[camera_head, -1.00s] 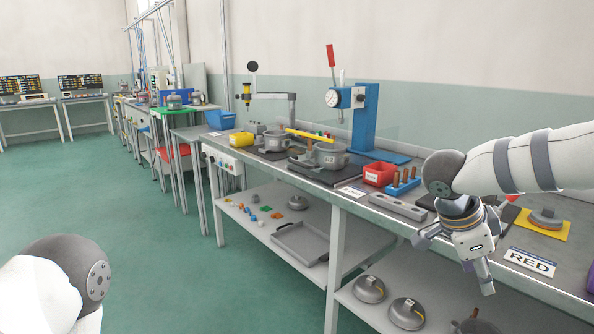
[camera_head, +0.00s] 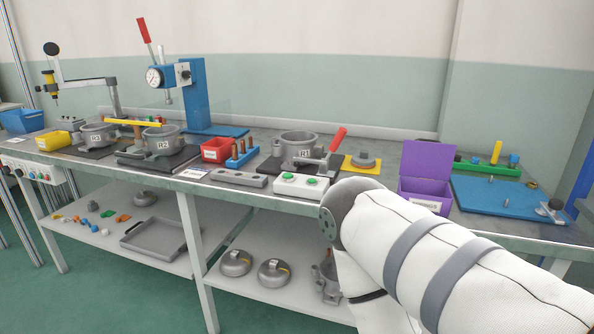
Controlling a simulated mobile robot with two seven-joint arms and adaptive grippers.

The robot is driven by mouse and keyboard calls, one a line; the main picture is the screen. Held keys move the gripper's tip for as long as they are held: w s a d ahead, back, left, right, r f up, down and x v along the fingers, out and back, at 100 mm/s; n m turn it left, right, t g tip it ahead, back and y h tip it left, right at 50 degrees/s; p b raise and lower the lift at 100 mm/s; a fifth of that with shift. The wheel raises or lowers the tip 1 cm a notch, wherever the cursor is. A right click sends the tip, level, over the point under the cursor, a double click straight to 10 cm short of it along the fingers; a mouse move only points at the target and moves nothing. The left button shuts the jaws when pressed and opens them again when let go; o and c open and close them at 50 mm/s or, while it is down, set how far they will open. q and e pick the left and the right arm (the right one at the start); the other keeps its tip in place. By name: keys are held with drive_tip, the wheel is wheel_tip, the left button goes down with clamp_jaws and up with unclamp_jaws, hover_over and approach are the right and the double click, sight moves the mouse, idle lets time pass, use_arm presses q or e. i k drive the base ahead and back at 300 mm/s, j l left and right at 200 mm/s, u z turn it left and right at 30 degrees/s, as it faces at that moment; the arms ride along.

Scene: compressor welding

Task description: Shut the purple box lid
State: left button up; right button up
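The purple box (camera_head: 424,198) stands on the bench right of centre, with a white label on its front. Its lid (camera_head: 428,161) is raised, standing upright at the back, so the box is open. My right arm comes in from the lower right and reaches up to just left of and in front of the box. The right gripper is hidden or out of the picture. My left gripper and arm are not in the picture.
Left of the box are a grey pot (camera_head: 299,145), a green-button control box (camera_head: 301,186) and a yellow pad (camera_head: 372,168). A blue plate (camera_head: 500,198) lies right of the box. A red bin (camera_head: 216,150) stands further left. Grey round parts lie on the lower shelf (camera_head: 311,302).

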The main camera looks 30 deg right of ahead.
sight(429, 158)
drive_tip(key=z, duration=1.75)
drive_tip(key=i+j+z, duration=0.45)
drive_tip(key=i, duration=0.15)
drive_tip(key=i+j+z, duration=0.4)
drive_tip(key=k+l+z, duration=0.2)
drive_tip(key=z, duration=0.2)
drive_tip(key=i+l+z, duration=0.1)
drive_tip(key=i+j+u, duration=0.2)
drive_tip(key=j+u, duration=0.25)
drive_tip(key=j, duration=0.15)
